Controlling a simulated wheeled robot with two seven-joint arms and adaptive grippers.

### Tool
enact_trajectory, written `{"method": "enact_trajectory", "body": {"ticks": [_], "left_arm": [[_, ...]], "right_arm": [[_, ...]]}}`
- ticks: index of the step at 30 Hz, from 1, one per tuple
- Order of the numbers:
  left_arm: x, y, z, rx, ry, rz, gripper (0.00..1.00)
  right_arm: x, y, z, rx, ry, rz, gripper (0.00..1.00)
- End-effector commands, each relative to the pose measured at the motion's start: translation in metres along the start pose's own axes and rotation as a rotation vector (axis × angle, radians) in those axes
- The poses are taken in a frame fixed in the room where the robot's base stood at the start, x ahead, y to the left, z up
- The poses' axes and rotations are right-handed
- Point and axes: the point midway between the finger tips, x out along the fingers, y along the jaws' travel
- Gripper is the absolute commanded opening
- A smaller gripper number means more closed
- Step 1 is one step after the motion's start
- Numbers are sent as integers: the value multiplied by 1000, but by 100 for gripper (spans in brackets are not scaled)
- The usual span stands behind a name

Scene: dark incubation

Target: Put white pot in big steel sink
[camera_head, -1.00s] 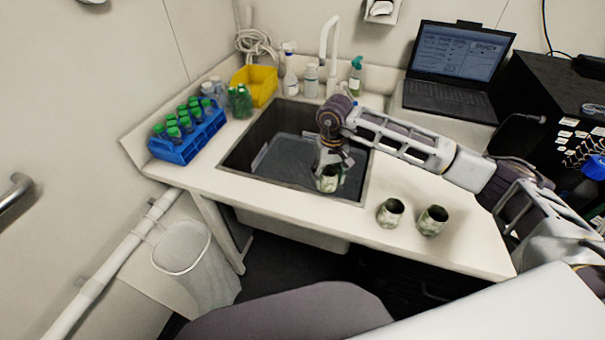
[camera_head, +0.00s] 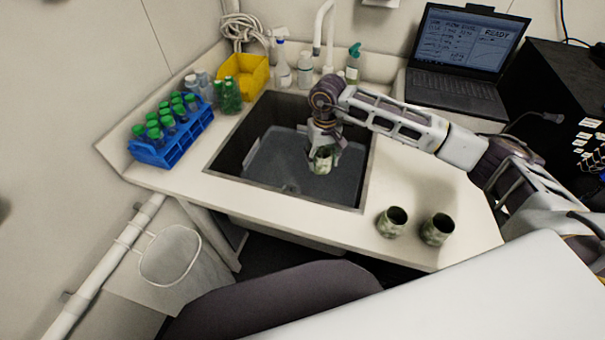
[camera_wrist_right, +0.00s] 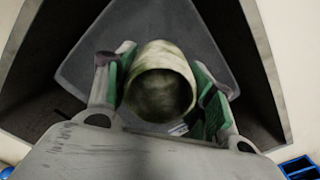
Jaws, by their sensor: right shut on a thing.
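My right gripper (camera_head: 323,148) is shut on a small pot (camera_head: 321,161) with a mottled green and white surface. It holds the pot over the steel sink (camera_head: 232,150), inside the basin's outline; the height above the bottom is hard to tell. In the right wrist view the pot (camera_wrist_right: 160,85) sits between the two green-padded fingers, its dark open mouth facing the camera. Two similar pots stand upright on the counter right of the sink, one nearer the sink (camera_head: 391,223) and one farther right (camera_head: 437,230). My left gripper is not in view.
A blue rack (camera_head: 172,145) of green-capped bottles stands left of the sink. A yellow bin (camera_head: 246,82), spray bottles (camera_head: 282,66) and the faucet (camera_head: 322,35) line the back. A laptop (camera_head: 462,60) is at the back right. The counter right of the sink has free room.

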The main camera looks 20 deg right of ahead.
Motion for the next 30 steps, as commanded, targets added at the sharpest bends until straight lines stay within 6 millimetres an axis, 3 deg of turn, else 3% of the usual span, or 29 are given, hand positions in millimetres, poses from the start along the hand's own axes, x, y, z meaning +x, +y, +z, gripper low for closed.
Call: {"method": "enact_trajectory", "body": {"ticks": [17, 30], "left_arm": [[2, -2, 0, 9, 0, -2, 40], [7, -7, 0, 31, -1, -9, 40]], "right_arm": [[2, -3, -1, 81, 0, 0, 24], [9, -11, -2, 297, 0, 0, 24]]}}
